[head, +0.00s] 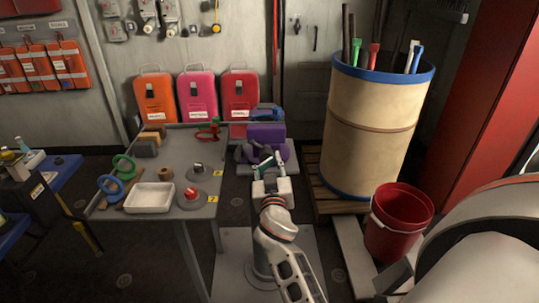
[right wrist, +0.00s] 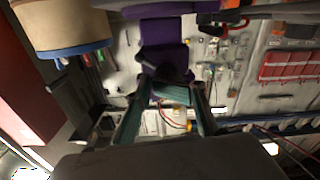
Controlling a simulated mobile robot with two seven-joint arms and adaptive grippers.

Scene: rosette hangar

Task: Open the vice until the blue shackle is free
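The purple vice (head: 266,135) stands on a grey stand right of the grey table. Its purple body also shows in the right wrist view (right wrist: 163,32). A small blue piece (head: 265,114) at the vice's top looks like the blue shackle; whether the jaws pinch it is not clear. My right gripper (head: 265,160) is at the vice's near side, by its dark handle (right wrist: 165,74). In the right wrist view its two fingers stand apart, with the handle and a teal part between their tips. Whether they press on it is unclear. My left gripper is not in view.
The grey table (head: 165,225) bears a white tray (head: 151,198), green and blue rings, a red clamp (head: 208,130) and small parts. Orange and pink cases stand behind. A large beige drum (head: 372,125) and a red bucket (head: 398,222) stand right of the vice.

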